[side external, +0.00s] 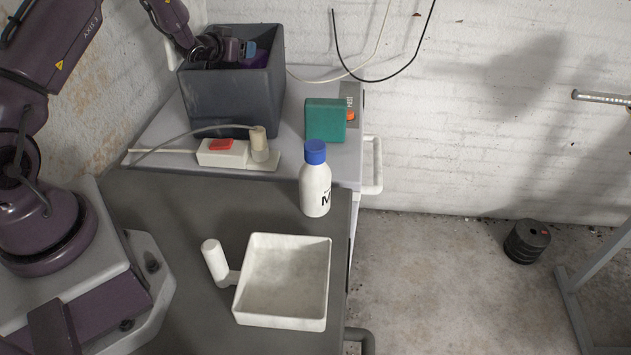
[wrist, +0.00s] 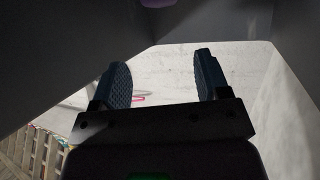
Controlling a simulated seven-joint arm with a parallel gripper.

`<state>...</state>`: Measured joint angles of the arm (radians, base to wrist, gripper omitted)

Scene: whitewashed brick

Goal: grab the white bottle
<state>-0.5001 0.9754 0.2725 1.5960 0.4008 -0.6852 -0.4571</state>
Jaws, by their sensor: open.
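The white bottle (side external: 314,187) with a blue cap stands upright on the dark grey table, behind the white square pan and near the table's right edge. It does not show in the wrist view. My gripper (side external: 247,50) is at the dark grey bin at the back left, well away from the bottle. In the wrist view my gripper (wrist: 162,82) has its two dark fingers spread apart with nothing between them. Dark walls, apparently the bin's, surround it there.
The grey bin (side external: 231,100) stands on a lighter surface. A power strip (side external: 224,152) with a plug and cord lies in front of it. A teal box (side external: 325,120) stands behind the bottle. The white pan (side external: 283,316) with a handle sits in front. Cables hang on the wall.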

